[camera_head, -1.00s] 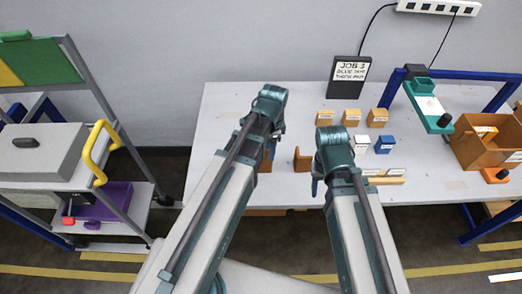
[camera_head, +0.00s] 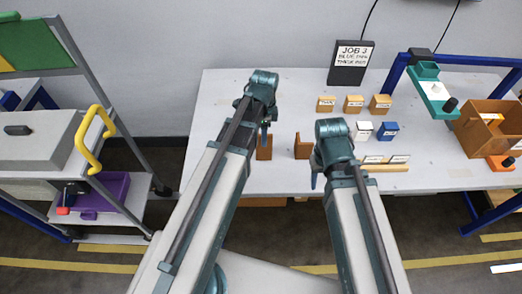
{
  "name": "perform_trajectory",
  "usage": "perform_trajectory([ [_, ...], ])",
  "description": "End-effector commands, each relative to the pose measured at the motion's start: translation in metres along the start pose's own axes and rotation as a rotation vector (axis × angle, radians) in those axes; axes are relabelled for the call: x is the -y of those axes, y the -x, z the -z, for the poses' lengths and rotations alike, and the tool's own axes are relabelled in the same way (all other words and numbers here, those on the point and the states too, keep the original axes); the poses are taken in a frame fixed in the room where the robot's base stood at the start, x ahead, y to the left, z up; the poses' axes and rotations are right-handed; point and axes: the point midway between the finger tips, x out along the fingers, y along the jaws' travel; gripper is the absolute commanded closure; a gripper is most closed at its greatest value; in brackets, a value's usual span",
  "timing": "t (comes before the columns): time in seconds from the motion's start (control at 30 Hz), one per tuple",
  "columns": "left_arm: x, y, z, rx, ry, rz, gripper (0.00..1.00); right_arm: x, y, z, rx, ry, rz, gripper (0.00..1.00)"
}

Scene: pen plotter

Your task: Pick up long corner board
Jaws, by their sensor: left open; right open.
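Two small brown upright pieces, a left one (camera_head: 265,153) and a right one (camera_head: 303,149), stand on the white table, and a long thin wooden strip (camera_head: 388,169) lies near its front edge. I cannot tell which is the long corner board. My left gripper (camera_head: 264,134) shows only as a dark tip in front of the left brown piece, partly hidden by its arm. My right gripper (camera_head: 315,179) shows only as a small tip beside its arm, left of the strip. Both are open, and I see nothing held.
Wooden blocks (camera_head: 353,104), a white block (camera_head: 362,131) and a blue block (camera_head: 388,131) stand on the table. A black sign (camera_head: 350,63) stands behind. A teal device (camera_head: 433,97) and a brown box (camera_head: 470,130) are at right. A cart with a yellow handle (camera_head: 90,140) is left.

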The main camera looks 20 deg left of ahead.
Motion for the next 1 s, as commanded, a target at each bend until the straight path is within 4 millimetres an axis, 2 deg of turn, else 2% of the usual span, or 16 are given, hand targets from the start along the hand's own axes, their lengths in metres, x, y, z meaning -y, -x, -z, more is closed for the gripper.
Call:
perform_trajectory([
  [0.03,0.0,-0.015,0.0,0.0,0.0,0.0,0.5,0.002,-0.015,0.001,0.0,0.0,0.0,0.5],
  [0.1,0.0,-0.023,0.0,0.0,0.0,0.0,0.5,0.002,-0.023,0.001,0.0,0.0,0.0,0.5],
  [0.47,0.001,-0.03,0.0,0.0,0.0,0.0,0.5,0.003,-0.029,0.002,0.0,0.0,0.0,0.5],
  [0.9,0.007,-0.077,0.001,0.0,0.0,0.0,0.5,0.007,-0.077,0.004,0.0,0.0,0.0,0.5],
  [1.0,0.007,-0.081,0.001,0.0,0.0,0.0,0.5,0.008,-0.08,0.005,0.0,0.0,0.0,0.5],
])
